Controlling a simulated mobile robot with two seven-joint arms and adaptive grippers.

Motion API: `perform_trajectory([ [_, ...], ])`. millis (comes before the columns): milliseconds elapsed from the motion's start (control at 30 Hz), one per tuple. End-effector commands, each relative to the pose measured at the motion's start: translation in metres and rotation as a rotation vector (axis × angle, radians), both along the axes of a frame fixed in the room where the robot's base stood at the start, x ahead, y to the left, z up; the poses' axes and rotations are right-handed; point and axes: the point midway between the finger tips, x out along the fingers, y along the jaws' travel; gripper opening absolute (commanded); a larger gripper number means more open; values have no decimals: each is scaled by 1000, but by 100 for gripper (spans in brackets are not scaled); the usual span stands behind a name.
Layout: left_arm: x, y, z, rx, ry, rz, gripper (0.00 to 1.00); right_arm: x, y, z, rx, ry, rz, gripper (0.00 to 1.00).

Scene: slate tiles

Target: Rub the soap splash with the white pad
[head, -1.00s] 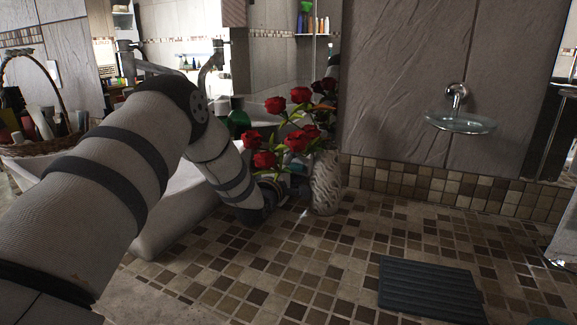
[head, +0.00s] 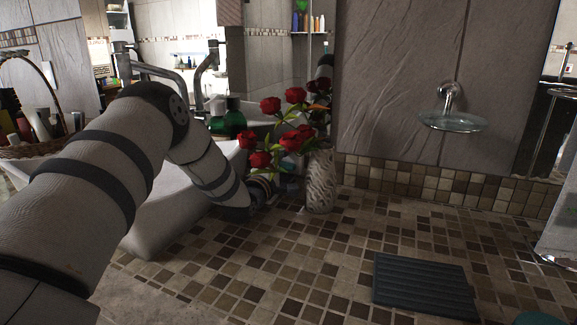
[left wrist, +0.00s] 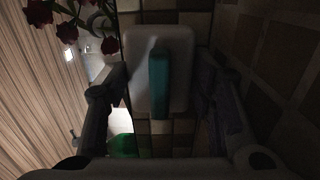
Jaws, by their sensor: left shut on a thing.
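The white pad (left wrist: 183,70) shows in the left wrist view as a pale rounded block with a teal grip (left wrist: 159,82). It lies between the fingers of my left gripper (left wrist: 163,115), which is shut on it. Mosaic tiles show around the pad. In the head view my left gripper (head: 268,190) is low beside the vase, partly hidden by roses and leaves, and the pad cannot be made out clearly. I cannot make out the soap splash in either view. My right gripper is not in view.
A woven-pattern vase (head: 321,182) with red roses (head: 291,140) stands close right of the left gripper. A white basin (head: 160,222) is under my arm. A dark ridged mat (head: 425,285) lies front right. A glass dish (head: 452,122) juts from the wall. Tiles between vase and mat are clear.

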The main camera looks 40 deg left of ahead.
Motion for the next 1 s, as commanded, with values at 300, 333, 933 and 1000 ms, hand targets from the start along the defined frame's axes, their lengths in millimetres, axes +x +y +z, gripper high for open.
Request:
perform_trajectory([
  [300,-39,-11,12,-3,-15,2,27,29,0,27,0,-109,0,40],
  [333,-42,-12,9,-3,-12,2,27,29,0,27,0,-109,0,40],
  [933,-71,-21,1,-3,-1,3,27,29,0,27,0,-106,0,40],
  [1000,-79,-23,1,-2,-1,3,27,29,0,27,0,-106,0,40],
])
